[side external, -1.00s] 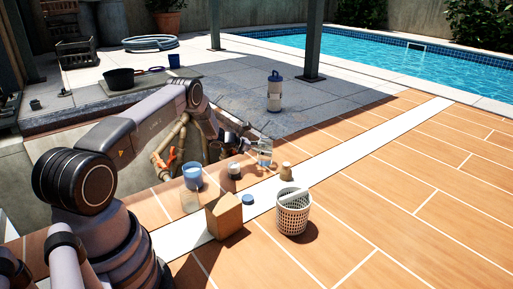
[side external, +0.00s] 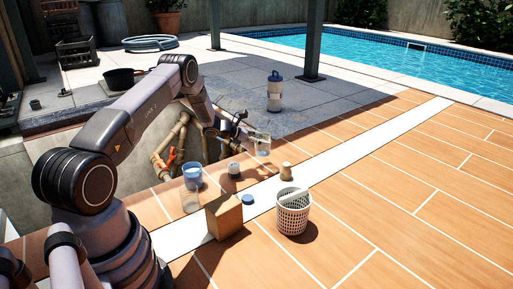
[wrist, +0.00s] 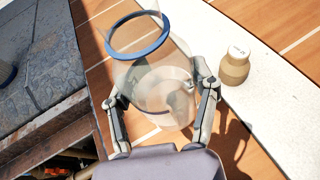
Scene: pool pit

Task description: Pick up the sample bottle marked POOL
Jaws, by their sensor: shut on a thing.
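A clear bottle (side external: 263,146) with a blue ring around its open-looking top is in my gripper (side external: 244,139). In the wrist view the bottle (wrist: 158,92) stands between the two fingers of my gripper (wrist: 160,88), one finger against each side. In the side external view it is held above the tiles, slightly tilted. I cannot read any marking on it, so I cannot tell whether it says POOL. A small brown bottle with a pale top (wrist: 234,66) stands on the white strip to the right; it also shows in the side external view (side external: 286,171).
A blue tub (side external: 192,178), a clear jar (side external: 190,201), a small pale-topped jar (side external: 234,169), a cardboard box (side external: 224,218), a blue lid (side external: 248,199) and a white basket (side external: 292,216) stand nearby. An open pit with pipes (side external: 172,145) borders the tiles. Tiles on the right are clear.

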